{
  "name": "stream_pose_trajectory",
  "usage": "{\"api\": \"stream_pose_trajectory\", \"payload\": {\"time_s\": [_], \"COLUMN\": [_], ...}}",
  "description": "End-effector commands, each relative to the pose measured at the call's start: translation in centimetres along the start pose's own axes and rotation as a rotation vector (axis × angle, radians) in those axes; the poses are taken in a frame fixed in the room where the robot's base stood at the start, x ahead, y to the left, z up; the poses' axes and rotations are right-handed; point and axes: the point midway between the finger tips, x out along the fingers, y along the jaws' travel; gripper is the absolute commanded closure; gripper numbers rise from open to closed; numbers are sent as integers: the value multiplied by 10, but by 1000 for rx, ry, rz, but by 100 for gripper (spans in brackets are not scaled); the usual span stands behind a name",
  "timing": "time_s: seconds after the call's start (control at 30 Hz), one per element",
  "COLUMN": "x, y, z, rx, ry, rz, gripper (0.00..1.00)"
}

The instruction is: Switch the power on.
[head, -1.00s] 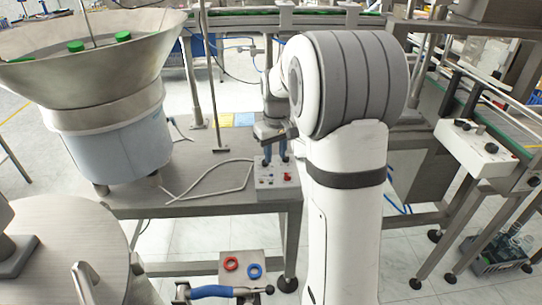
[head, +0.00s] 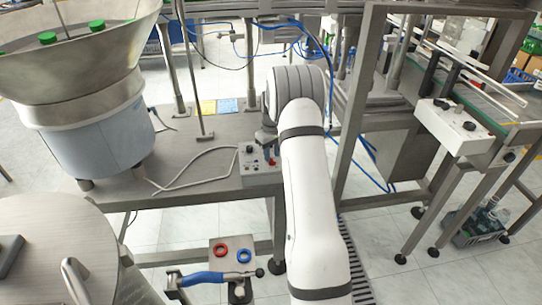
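A small grey control box (head: 248,178) sits at the front edge of the steel table, with small knobs and a red button on its top. Which of its controls is the power switch is too small to tell. My gripper (head: 268,156) points down right over the back right part of this box, close to its top. My arm hides part of the gripper and the box's right side. Whether the fingers touch a control, and how far apart they are, I cannot tell.
A large metal bowl feeder (head: 75,60) with green caps stands left. A white control box (head: 455,127) with black knobs is at right on a conveyor frame. A panel with a red ring and a blue ring (head: 244,255) is in front. A pale cable (head: 190,165) lies on the table.

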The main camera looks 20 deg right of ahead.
Motion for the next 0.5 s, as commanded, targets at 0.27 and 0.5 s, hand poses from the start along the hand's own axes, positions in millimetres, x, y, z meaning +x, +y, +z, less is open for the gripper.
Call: {"api": "stream_pose_trajectory", "payload": {"time_s": [0.27, 0.5], "x": [16, 16], "y": [0, 1], "z": [0, 0], "rx": [1, 2], "ry": [1, 1], "rz": [1, 1], "gripper": [69, 74]}}
